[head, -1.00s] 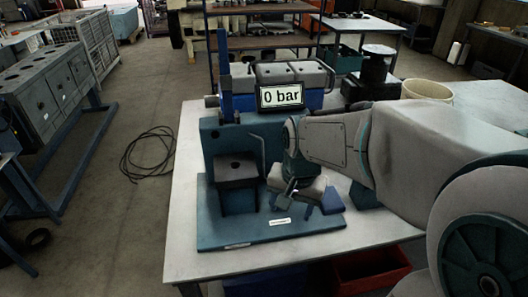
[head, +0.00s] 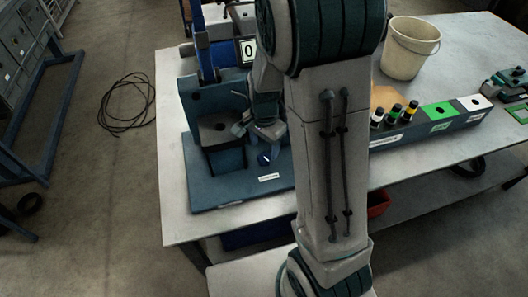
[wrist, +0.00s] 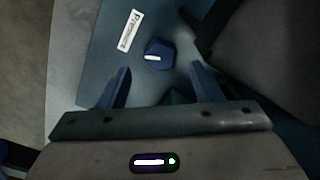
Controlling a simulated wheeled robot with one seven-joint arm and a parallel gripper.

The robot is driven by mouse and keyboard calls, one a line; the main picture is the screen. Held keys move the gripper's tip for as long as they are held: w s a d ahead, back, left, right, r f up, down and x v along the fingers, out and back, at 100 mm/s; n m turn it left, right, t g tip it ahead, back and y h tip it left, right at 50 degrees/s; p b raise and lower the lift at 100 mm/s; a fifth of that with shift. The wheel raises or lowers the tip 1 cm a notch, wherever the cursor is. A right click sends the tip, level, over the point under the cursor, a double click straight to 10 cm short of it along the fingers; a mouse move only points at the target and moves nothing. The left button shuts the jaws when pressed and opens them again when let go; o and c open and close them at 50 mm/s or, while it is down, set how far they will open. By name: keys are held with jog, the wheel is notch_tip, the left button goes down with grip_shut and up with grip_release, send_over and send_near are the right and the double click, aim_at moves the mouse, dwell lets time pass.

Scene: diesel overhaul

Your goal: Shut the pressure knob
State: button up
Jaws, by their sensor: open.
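The pressure knob is a small blue knob with a white pointer line (wrist: 155,57) on the teal base plate of the test stand (wrist: 102,62). Its white line lies nearly across the wrist picture. The white "Pressure" label (wrist: 131,32) is beside it. In the head view the knob (head: 264,158) shows just below my gripper (head: 262,137). My gripper is open and empty; in the wrist view its two blue fingers (wrist: 160,80) stand to either side, with the knob ahead between them. I cannot tell the height gap. The pressure display (head: 248,49) shows a 0, partly hidden by my arm.
The stand's dark block (head: 218,130) and a blue lever (head: 202,45) are left of my gripper. A beige bucket (head: 410,47) and a rack with coloured pieces (head: 437,120) are on the table (head: 178,220) to the right. A red bin (head: 378,205) is below.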

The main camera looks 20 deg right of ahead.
aim_at(264, 157)
jog(key=shift+f, duration=2.35)
